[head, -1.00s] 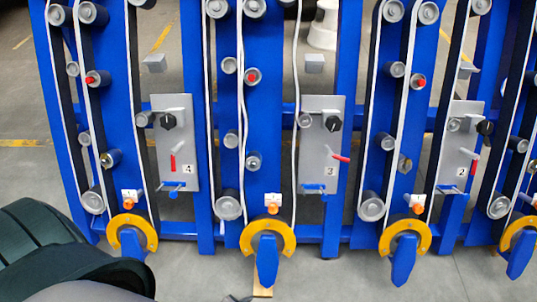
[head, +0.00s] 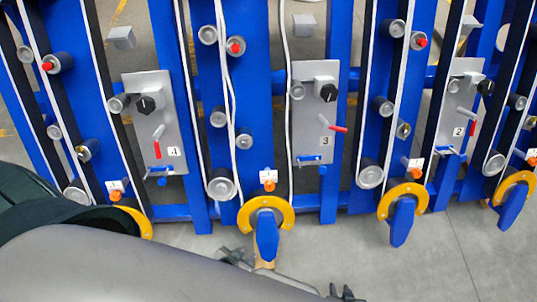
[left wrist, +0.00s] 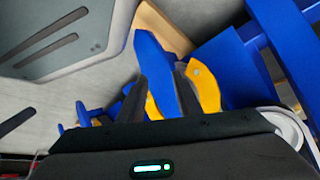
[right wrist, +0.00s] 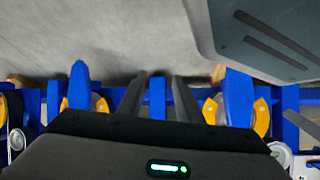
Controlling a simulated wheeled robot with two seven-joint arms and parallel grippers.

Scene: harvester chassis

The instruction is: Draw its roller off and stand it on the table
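Several grey rollers are mounted on the blue chassis frame (head: 205,90), among them a red-tipped roller (head: 236,46) and a lower roller (head: 221,186) beside white-edged belts. I cannot tell which roller is meant. My left gripper (head: 236,257) is low beside the middle blue lever (head: 267,238) and yellow ring (head: 283,207). In the left wrist view, my left gripper (left wrist: 160,88) has its fingers apart, with a blue lever (left wrist: 155,62) behind the gap. My right gripper (head: 345,293) is at the bottom edge; the right wrist view shows its fingers (right wrist: 158,88) apart and empty. No table surface is clearly visible.
Grey panels numbered 4 (head: 150,105), 3 (head: 310,115) and 2 (head: 457,100) carry knobs and red handles. Another blue lever (head: 403,222) sticks out at the lower right. A wooden piece (head: 264,264) lies low behind the middle lever. Grey floor (head: 440,260) is open at the lower right.

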